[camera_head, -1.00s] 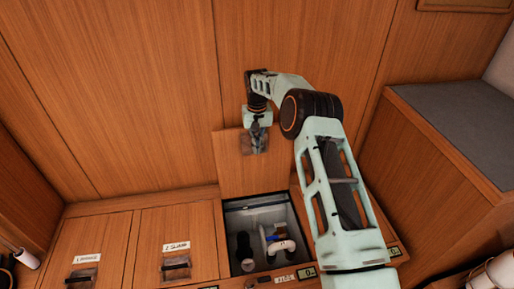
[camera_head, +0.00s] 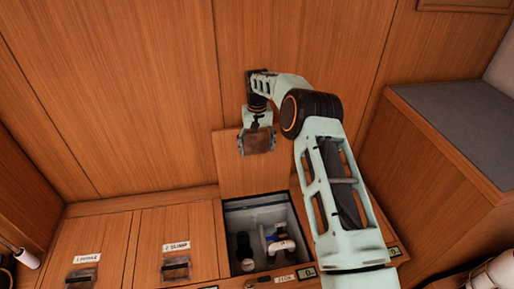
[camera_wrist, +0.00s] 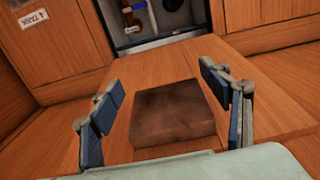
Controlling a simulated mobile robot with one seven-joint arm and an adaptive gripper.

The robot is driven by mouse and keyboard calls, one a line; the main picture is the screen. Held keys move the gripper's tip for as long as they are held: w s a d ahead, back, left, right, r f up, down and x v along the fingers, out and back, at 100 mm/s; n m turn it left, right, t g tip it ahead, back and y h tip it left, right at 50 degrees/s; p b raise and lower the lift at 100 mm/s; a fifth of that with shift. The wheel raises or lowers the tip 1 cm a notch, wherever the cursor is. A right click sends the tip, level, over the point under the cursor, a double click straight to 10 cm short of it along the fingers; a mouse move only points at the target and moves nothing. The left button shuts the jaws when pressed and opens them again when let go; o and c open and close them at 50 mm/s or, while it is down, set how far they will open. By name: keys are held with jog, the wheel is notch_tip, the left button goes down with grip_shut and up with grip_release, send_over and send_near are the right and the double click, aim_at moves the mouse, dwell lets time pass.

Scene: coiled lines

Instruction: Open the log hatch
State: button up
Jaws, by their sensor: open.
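The wooden hatch lid (camera_head: 231,174) stands raised at the back of its opening, close to the wall panels. The opening (camera_head: 290,225) below it is uncovered. A dark brown plate (camera_head: 257,143) is on the lid's face; it also shows as a dark block in the wrist view (camera_wrist: 172,115). My gripper (camera_head: 257,150) is open in front of the lid, with its blue-padded fingers (camera_wrist: 162,88) spread on either side of the plate. The wrist view shows gaps between plate and fingers. The small label by the opening is too blurred to read.
Inside the compartment are a dark cylinder (camera_head: 244,246) and white pipework (camera_head: 282,246) with a blue part. Two shut hatches with dark handles (camera_head: 82,275) (camera_head: 175,267) lie to the left. A wooden box with a grey top (camera_head: 450,125) stands at right.

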jog(key=o, duration=0.6)
jog(key=shift+c, duration=0.2)
jog(key=shift+r, duration=0.1)
notch_tip(320, 180, up, 12)
jog(key=shift+c, duration=0.2)
